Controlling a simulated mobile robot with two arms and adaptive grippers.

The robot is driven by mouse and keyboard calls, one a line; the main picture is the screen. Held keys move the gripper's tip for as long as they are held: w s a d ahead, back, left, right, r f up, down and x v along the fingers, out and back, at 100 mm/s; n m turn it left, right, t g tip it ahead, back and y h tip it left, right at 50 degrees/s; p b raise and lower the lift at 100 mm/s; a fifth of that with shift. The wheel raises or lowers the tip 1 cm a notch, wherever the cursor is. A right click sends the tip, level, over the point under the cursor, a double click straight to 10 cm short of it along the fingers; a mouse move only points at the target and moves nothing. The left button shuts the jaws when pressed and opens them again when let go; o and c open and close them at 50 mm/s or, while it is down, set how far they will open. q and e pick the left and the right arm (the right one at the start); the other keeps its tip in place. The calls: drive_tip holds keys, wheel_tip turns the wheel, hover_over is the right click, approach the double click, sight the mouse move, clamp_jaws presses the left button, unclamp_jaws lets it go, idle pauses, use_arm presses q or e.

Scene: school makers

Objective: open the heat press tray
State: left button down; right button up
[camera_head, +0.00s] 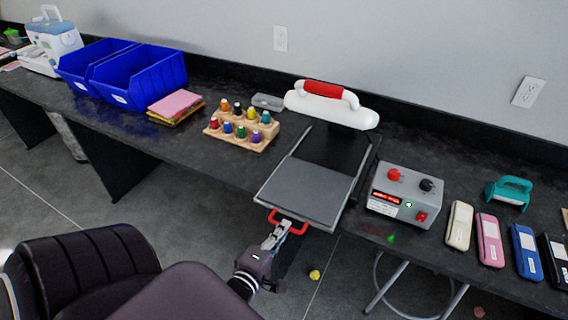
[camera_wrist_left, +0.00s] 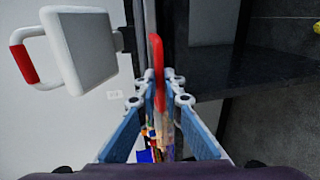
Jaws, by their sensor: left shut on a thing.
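The heat press stands on the black counter, its white head with a red top handle (camera_head: 332,106) at the back. Its grey tray (camera_head: 303,190) lies in front of the head, near the counter's front edge, with a dark plate area behind it. A red tray handle (camera_head: 288,221) is at the tray's front. My left gripper (camera_head: 285,228) is shut on this handle. In the left wrist view the red tray handle (camera_wrist_left: 156,62) stands between the fingers of my left gripper (camera_wrist_left: 160,84), and the white press head (camera_wrist_left: 88,48) shows at upper left. My right gripper is not in view.
A grey control box (camera_head: 405,193) stands right of the press, with several coloured cases (camera_head: 490,239) further right. A wooden rack of bottles (camera_head: 240,128), coloured sheets (camera_head: 176,106) and blue bins (camera_head: 143,75) stand to the left. Floor space lies before the counter.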

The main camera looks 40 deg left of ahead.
use_arm(q)
drive_tip(key=c, duration=2)
unclamp_jaws()
drive_tip(key=shift+c, duration=0.2)
drive_tip(key=shift+s, duration=0.1)
drive_tip(key=v, duration=1.2)
drive_tip(key=shift+a, duration=0.1)
